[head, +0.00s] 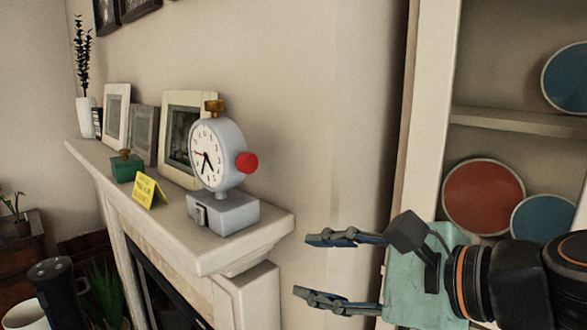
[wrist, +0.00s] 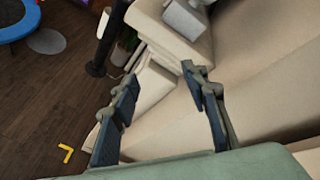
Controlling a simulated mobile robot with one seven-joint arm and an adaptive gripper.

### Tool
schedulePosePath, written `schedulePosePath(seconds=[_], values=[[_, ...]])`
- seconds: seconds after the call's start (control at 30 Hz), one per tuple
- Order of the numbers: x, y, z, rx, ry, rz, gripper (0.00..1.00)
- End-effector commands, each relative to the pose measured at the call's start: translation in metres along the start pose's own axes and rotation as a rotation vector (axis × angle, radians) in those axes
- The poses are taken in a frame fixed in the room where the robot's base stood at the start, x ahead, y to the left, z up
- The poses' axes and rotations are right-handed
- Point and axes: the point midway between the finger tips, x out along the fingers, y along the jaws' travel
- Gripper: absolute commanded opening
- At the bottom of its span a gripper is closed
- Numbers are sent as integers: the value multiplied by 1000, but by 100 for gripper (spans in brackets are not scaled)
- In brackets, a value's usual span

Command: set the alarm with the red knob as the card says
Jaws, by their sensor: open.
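A grey alarm clock (head: 216,155) with a white face stands on a grey base box (head: 222,213) near the right end of the mantel. Its red knob (head: 247,162) sticks out from the right side, and a brass knob (head: 214,107) sits on top. A yellow card (head: 149,190) stands tilted on the mantel left of the clock; its writing is too small to read. My gripper (head: 305,266) is open and empty, right of and below the clock, pointing left. In the wrist view my gripper (wrist: 160,85) shows open fingers; the base box (wrist: 186,18) is at the top.
The mantel (head: 255,240) also holds a small green box (head: 127,167), picture frames (head: 183,130) and a white vase (head: 86,116). Shelves with plates (head: 483,196) stand behind my arm at the right. Open space lies between my gripper and the red knob.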

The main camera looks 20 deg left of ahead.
Motion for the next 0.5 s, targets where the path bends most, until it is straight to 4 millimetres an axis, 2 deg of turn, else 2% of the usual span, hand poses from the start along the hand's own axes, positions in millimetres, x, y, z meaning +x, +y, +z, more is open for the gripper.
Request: schedulePosePath(seconds=[0.1, 0.2, 0.33, 0.5], values=[[3, -32, 28, 272, -127, -72, 41], [1, -56, 45, 477, -220, -113, 41], [-1, -80, 56, 674, -307, -141, 41], [-3, -94, 61, 787, -358, -154, 41]])
